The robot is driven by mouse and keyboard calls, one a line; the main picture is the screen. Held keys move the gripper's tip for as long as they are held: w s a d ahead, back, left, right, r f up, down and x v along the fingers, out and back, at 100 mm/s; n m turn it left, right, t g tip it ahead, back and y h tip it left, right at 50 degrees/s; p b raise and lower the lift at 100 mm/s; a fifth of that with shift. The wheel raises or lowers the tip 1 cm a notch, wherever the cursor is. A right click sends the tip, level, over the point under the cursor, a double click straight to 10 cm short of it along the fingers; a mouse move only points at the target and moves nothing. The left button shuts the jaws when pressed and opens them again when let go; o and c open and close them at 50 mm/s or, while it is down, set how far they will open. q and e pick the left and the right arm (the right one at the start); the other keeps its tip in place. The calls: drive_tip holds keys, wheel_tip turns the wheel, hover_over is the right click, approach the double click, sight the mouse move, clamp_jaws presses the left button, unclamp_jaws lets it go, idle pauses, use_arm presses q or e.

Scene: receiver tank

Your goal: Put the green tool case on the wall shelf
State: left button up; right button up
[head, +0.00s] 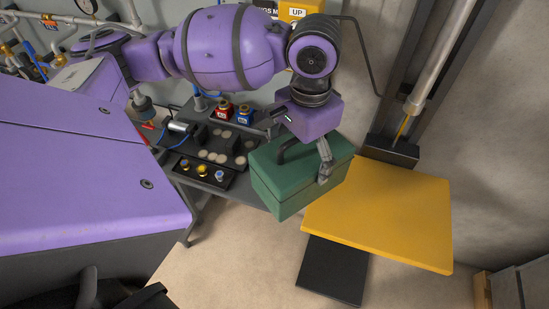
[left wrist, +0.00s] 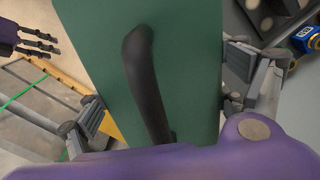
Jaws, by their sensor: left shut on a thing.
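The green tool case (head: 285,187) with its black handle is in my left gripper (head: 302,150), between the dark bench and the yellow platform. In the left wrist view the case (left wrist: 90,30) fills the middle, with a finger against each side and the handle between them. Whether its underside touches anything is hidden. The flat yellow platform (head: 385,222) stands out from the wall column at right, bare on top; it seems to be the wall shelf. My right gripper (left wrist: 35,42) shows at the upper left of the left wrist view, apart from the case; its opening is unclear.
The dark bench (head: 215,160) left of the case holds a tray with several knobs (head: 203,170), pale discs, and red (head: 222,110) and blue (head: 244,113) items. A dark plate (head: 332,270) lies below the platform. A wooden crate (head: 482,291) stands at the lower right.

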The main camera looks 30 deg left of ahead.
sight(266, 156)
use_arm(q)
drive_tip(key=m, duration=0.2)
drive_tip(key=a+m, duration=0.1)
drive_tip(key=shift+s, duration=0.25)
drive_tip(key=m, duration=0.5)
drive_tip(key=shift+s+a, duration=0.4)
drive_tip(key=m, duration=0.3)
drive_tip(key=shift+s+a+m+b, duration=0.25)
drive_tip(key=shift+a+m+b, duration=0.05)
drive_tip(key=shift+m+b, duration=0.1)
drive_tip(key=m, duration=0.5)
drive_tip(key=shift+s+a, duration=0.4)
drive_tip(key=m, duration=0.5)
drive_tip(key=shift+s+a, duration=0.35)
drive_tip(key=shift+s, duration=0.05)
drive_tip(key=m, duration=0.3)
drive_tip(key=shift+s+a+b, duration=0.25)
drive_tip(key=shift+s+b, duration=0.1)
drive_tip(key=shift+b, duration=0.05)
drive_tip(key=m, duration=0.5)
drive_tip(key=shift+s+a, duration=0.25)
drive_tip(key=shift+s, duration=0.15)
drive_tip(key=m, duration=0.3)
drive_tip(key=shift+s+a, duration=0.2)
drive_tip(key=w+a+f+b, duration=0.1)
drive_tip(key=w+a+f, duration=0.4)
drive_tip(key=w+f, duration=0.7)
drive_tip(key=shift+w+a+f+m+b, duration=0.2)
drive_tip(key=shift+w+f+m+b, duration=0.15)
drive_tip(key=shift+w+b, duration=0.1)
